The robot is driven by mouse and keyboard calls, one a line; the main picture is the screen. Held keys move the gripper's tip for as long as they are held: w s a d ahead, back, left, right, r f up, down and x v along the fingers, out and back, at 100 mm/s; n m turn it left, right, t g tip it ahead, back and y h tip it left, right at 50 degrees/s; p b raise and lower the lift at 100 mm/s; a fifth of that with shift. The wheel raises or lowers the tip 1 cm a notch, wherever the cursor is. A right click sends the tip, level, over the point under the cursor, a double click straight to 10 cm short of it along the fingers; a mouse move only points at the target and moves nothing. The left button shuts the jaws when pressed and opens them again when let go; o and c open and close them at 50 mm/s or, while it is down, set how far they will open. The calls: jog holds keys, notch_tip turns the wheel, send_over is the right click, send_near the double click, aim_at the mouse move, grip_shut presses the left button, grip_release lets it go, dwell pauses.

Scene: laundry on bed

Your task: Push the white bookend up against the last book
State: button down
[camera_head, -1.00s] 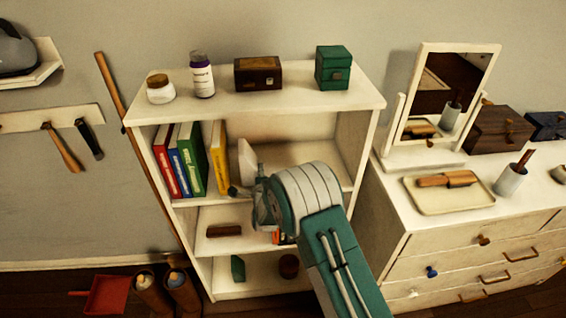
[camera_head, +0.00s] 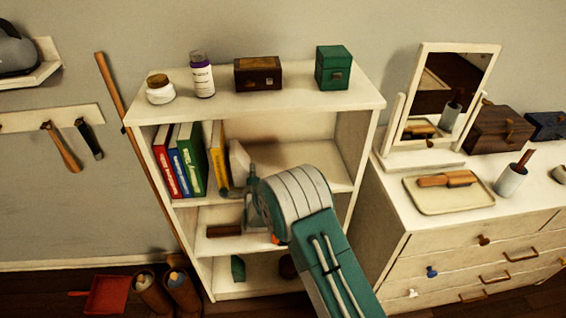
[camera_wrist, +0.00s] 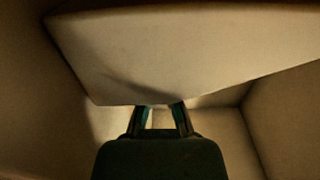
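The white bookend (camera_head: 239,163) stands on the upper shelf, right of a row of books. The last book is yellow (camera_head: 218,157), at the right end of the row. A narrow gap seems to show between its top and the bookend. My gripper (camera_head: 230,192) reaches into the bay from the front right, its fingertips low by the bookend's foot; contact is unclear. In the wrist view, the two fingers (camera_wrist: 161,118) lean inward with a gap between them. Their tips meet the edge of a large pale panel (camera_wrist: 190,50), so their closure is unclear.
Red (camera_head: 171,165), blue (camera_head: 180,162) and green (camera_head: 191,159) books stand to the left. A brown block (camera_head: 222,231) lies on the shelf below. A jar, bottle and boxes stand on the bookcase top (camera_head: 300,100).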

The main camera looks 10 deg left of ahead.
jog(key=shift+s+a, duration=0.2)
jog(key=shift+a, duration=0.4)
jog(key=shift+d, duration=0.15)
jog(key=shift+w+d, duration=0.25)
jog(key=shift+d, duration=0.45)
jog(key=shift+w+d, duration=0.2)
jog(key=shift+d, duration=0.45)
jog(key=v, duration=1.4)
jog(key=shift+r, duration=0.1)
